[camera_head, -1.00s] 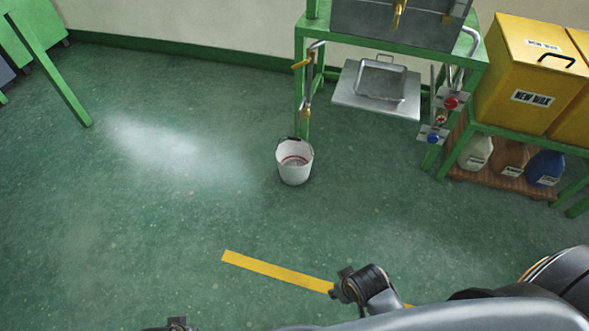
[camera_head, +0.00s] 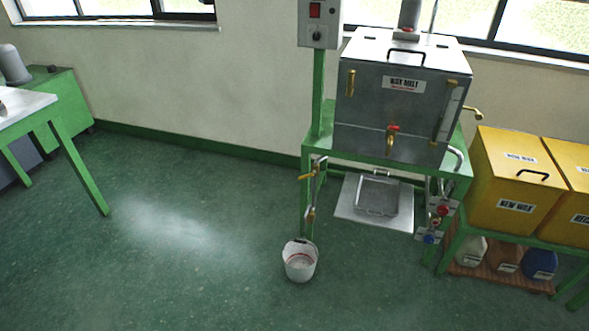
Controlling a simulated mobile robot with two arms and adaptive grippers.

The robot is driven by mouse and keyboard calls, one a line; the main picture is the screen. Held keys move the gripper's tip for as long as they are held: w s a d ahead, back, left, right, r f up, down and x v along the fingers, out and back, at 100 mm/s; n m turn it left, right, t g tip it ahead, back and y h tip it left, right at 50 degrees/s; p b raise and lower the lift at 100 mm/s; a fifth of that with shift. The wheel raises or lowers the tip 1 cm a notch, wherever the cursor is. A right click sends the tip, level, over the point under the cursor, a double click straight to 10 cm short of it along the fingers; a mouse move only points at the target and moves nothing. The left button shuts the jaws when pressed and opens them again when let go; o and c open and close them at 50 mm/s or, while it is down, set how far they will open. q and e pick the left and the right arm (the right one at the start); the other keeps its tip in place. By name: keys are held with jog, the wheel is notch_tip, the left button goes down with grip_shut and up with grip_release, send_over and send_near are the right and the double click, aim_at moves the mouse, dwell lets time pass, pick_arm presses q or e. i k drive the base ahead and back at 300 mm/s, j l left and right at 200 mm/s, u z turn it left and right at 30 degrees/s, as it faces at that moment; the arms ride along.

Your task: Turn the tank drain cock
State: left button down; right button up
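The grey metal wax melt tank (camera_head: 372,112) stands on a green frame right of centre. A brass cock (camera_head: 391,140) with a red top sticks out low on its front face. At the left side of the frame, a pipe with a brass lever (camera_head: 307,177) runs down above a white bucket (camera_head: 300,261) on the floor. Which of these is the drain cock, I cannot tell for sure. Neither gripper shows in the head view, and nothing touches the tank or its fittings.
Yellow wax bins (camera_head: 513,182) stand on a green rack at the right, with several jugs below. A metal tray (camera_head: 377,195) lies under the tank. A control box (camera_head: 319,24) is on a post. A green-legged table (camera_head: 65,150) is at left. The floor in front is clear.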

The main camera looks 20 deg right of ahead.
aim_at(314, 172)
jog(key=i+j+u, duration=0.2)
jog(key=i+u, duration=0.25)
jog(key=i, duration=0.45)
jog(key=i+l+u, duration=0.15)
jog(key=i+u, duration=0.3)
jog(key=i, duration=0.4)
jog(key=i+z, duration=0.2)
jog(key=i, duration=0.3)
jog(key=i+j+z, duration=0.2)
jog(key=i, duration=0.25)
jog(key=i+z, duration=0.2)
jog(key=z, duration=0.2)
jog(key=i+z, duration=0.2)
jog(key=z, duration=0.25)
jog(key=i+z, duration=0.2)
jog(key=z, duration=0.2)
jog(key=i+j+z, duration=0.15)
jog(key=z, duration=0.25)
